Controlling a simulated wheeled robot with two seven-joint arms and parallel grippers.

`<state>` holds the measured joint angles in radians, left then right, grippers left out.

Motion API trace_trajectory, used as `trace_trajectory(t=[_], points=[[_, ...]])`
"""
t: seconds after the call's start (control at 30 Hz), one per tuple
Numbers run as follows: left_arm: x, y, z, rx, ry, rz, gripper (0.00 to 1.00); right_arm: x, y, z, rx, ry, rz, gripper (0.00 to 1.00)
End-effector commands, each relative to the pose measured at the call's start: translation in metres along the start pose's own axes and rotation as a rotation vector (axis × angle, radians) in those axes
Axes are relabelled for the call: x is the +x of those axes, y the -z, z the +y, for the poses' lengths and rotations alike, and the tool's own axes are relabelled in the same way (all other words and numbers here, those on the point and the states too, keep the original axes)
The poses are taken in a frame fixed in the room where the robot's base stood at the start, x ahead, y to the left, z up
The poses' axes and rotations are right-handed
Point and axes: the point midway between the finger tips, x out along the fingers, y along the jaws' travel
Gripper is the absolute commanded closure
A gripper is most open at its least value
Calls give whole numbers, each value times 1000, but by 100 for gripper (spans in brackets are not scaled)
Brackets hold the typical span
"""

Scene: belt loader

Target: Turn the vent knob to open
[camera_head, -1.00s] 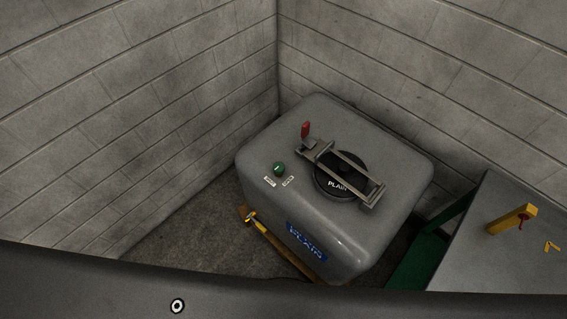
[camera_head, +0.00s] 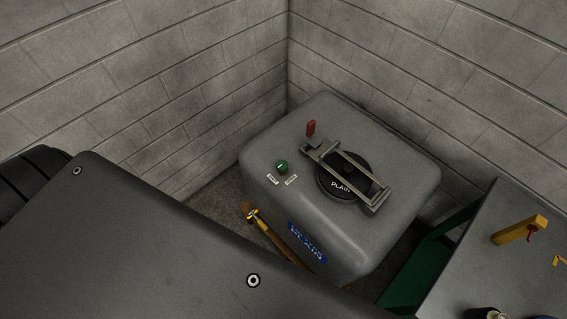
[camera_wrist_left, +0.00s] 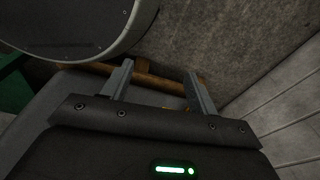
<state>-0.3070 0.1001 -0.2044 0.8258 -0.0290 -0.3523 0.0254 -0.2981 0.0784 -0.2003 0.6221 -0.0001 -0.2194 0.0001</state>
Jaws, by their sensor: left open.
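The green vent knob (camera_head: 281,167) stands on the top of the grey tank (camera_head: 395,155), near its left corner, with two small white labels in front of it. The label words are too small to read. My right gripper is in neither view.
A hammer-like tool with a wooden handle (camera_head: 277,236) leans by the tank's front. A grey-topped table with green sides (camera_head: 480,245) stands at the right, with a yellow bracket (camera_head: 519,230) on it. Block walls (camera_head: 200,90) close in behind. My dark arm covers the lower left.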

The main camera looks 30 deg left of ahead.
Motion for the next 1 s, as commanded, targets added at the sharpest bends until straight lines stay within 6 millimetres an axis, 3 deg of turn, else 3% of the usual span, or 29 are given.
trace_trajectory(t=[0.03,0.2,0.3,0.4,0.5,0.8,0.9,1.0], points=[[0,34,-2,4,-4,41,41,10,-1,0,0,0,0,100],[-37,137,-4,30,-20,148,41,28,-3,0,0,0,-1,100],[-73,187,-3,55,-23,210,41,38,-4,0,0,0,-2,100],[-113,224,1,81,-21,263,41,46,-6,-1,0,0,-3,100],[-149,247,4,103,-15,306,41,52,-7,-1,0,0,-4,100],[-241,288,12,171,12,430,41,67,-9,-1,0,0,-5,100],[-273,324,22,257,9,539,41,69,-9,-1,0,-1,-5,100],[-287,353,33,343,-14,621,41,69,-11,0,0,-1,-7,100]])
